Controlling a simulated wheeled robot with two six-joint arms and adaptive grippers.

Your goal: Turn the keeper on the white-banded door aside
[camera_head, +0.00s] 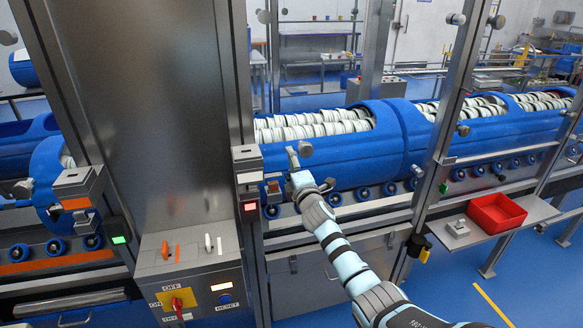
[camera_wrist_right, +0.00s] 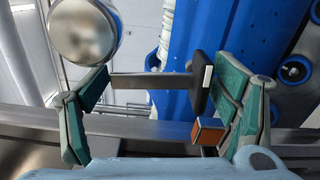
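In the head view, a grey latch box with a white band (camera_head: 248,178) sits on the middle post, above a red lit lamp. A small orange-marked piece (camera_head: 272,187) shows beside it; I cannot tell for sure that it is the keeper. My right gripper (camera_head: 298,163) is just right of this post, in front of the blue tub. In the right wrist view, my right gripper (camera_wrist_right: 158,105) has its fingers spread wide. A metal bar with a dark, white-marked end piece (camera_wrist_right: 202,85) shows between them, near the right finger; contact is unclear. My left gripper is out of view.
A round metal knob (camera_head: 305,148) is close to my right gripper and looms at upper left in the wrist view (camera_wrist_right: 85,30). An orange-banded latch box (camera_head: 75,182) is at left. A switch panel (camera_head: 195,285) stands below. A red bin (camera_head: 496,212) sits on a right-hand shelf.

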